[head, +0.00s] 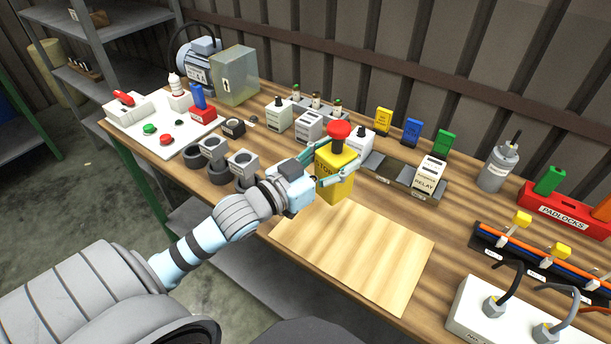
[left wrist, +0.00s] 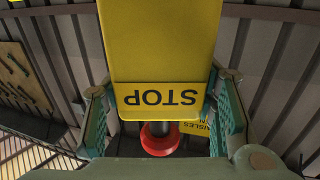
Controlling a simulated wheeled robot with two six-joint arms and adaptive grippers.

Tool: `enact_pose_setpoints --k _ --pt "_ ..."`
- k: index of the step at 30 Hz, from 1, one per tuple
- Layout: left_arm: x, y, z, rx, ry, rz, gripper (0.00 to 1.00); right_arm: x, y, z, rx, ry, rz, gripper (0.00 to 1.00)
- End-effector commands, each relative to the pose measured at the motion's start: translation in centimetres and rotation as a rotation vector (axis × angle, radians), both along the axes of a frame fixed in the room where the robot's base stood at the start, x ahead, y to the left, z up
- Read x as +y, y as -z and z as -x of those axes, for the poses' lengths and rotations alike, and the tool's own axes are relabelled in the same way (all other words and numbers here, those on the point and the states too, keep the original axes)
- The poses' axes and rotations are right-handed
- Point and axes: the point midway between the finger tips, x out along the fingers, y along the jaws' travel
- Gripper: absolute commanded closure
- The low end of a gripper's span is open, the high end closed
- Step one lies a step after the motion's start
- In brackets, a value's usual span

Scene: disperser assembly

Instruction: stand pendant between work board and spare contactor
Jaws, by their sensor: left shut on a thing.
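The pendant (head: 336,178) is a yellow box with a red mushroom button on top and a STOP label. My left gripper (head: 330,172) is shut on it, with a finger on either side. In the head view the pendant is upright by the back left edge of the pale wooden work board (head: 352,252); whether its base touches the table cannot be told. In the left wrist view the pendant (left wrist: 160,45) fills the space between the fingers (left wrist: 162,110). White and grey device blocks (head: 309,127) stand behind it; which one is the spare contactor is unclear. My right gripper is out of view.
A relay (head: 430,175) sits on a grey rail to the right of the pendant. Dark rings and grey blocks (head: 212,152) stand left of it. A red padlock holder (head: 564,208) and wired terminal strip (head: 520,250) are at the right. The board is bare.

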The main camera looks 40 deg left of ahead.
Motion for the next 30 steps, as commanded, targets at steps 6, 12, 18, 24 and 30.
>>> enact_pose_setpoints --k 6,12,18,24,30 --pt "9.3 -3.7 -7.7 -0.013 -0.353 0.005 0.96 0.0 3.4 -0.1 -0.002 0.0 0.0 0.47" --pt "15.5 -8.0 -9.7 -0.008 -0.598 0.005 0.96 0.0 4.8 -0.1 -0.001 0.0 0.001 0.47" --pt "17.1 -6.5 -9.8 0.003 -0.661 0.001 0.96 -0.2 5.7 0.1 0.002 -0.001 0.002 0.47" --pt "17.0 1.0 -9.8 0.005 -0.658 0.0 0.96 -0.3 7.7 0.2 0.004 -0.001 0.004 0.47" --pt "17.0 5.1 -9.8 -0.001 -0.657 0.0 0.96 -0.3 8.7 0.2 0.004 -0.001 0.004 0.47"
